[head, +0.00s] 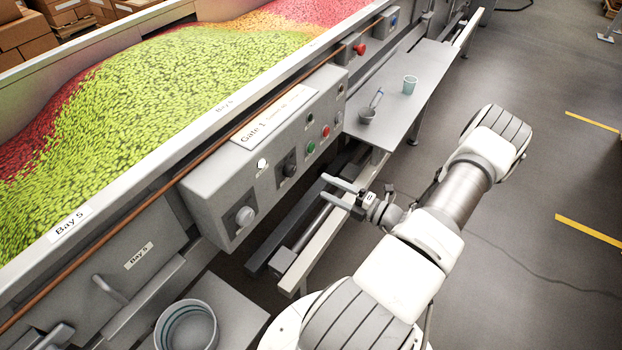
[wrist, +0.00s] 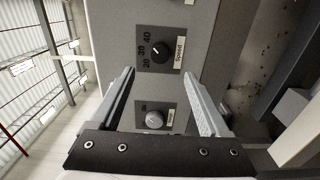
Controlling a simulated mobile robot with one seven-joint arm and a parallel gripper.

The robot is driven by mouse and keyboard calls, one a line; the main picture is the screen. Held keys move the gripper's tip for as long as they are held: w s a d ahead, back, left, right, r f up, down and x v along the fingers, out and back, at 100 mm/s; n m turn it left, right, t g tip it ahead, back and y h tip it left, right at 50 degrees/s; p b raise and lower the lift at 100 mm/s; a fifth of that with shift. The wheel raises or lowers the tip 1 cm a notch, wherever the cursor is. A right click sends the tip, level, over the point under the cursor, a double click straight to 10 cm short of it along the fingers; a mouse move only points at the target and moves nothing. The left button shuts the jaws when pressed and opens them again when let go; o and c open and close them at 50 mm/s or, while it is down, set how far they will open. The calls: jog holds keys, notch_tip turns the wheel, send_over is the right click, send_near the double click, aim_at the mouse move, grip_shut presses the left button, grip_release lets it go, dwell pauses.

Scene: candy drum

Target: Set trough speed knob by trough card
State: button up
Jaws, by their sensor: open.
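A grey control box (head: 222,205) on the trough side carries a black knob (head: 290,170) and a larger grey knob (head: 245,216). In the wrist view the black knob (wrist: 160,51) has a "Speed" label (wrist: 180,50) and a dial marked 20, 30, 40; its exact setting is too small to read. The grey knob (wrist: 155,119) shows between my fingers there. A white card (head: 275,118) reading "Gate 1" lies above the box; its smaller line is unreadable. My gripper (head: 332,188) is open and empty, right of the box and apart from it; it also shows in the wrist view (wrist: 158,76).
Green and red buttons (head: 325,132) sit on the box's right part. Rails (head: 310,245) run under the box. A round container (head: 187,326) stands lower left. Floor at right is open.

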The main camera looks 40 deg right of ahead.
jog(key=v, duration=0.7)
jog(key=shift+w, duration=0.1)
